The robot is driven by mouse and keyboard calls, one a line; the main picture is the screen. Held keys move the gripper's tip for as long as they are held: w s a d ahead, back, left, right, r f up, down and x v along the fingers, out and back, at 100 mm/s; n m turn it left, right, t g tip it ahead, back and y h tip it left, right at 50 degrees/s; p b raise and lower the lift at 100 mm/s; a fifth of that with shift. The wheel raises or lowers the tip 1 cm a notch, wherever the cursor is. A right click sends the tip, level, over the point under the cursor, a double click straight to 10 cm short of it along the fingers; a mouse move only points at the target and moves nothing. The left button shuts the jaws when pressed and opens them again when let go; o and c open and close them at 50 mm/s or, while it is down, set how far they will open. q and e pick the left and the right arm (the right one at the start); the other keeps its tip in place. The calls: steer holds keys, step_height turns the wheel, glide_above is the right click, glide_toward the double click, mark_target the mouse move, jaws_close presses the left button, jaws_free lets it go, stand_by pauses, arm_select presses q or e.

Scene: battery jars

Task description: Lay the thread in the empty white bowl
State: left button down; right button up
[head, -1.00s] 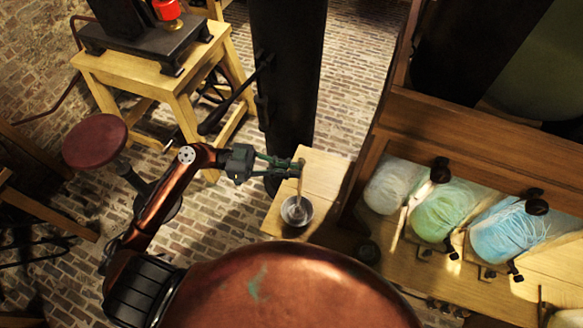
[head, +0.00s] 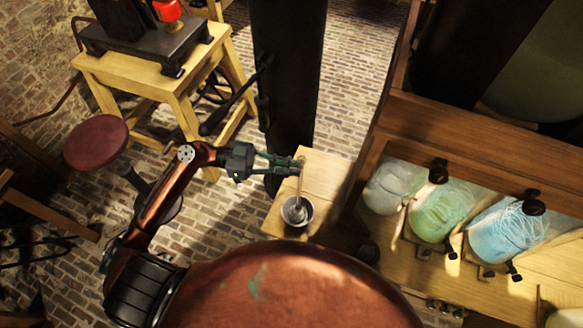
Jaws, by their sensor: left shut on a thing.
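My left gripper (head: 297,165) reaches in from the left above a small wooden table. It is shut on a thin tan strand, which looks like the thread (head: 300,183). The thread hangs from the fingertips down toward a small bowl (head: 297,223) on the table. The bowl looks greyish white in this light, and the strand's lower end seems to be inside it with a pale lump. Whether the lump is part of the thread is too small to tell. My right gripper is not in view.
The small wooden table (head: 325,172) has bare room right of the gripper. A dark column (head: 287,80) stands behind it. A round red stool (head: 96,142) stands at the left.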

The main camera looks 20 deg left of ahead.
mark_target(299, 158)
arm_select(q)
step_height(299, 158, up, 5)
steer(key=p, duration=0.2)
steer(key=shift+r+p, duration=0.2)
steer(key=shift+p, duration=0.15)
steer(key=shift+a+r+p, duration=0.15)
steer(key=shift+r+p, duration=0.2)
steer(key=shift+r, duration=0.4)
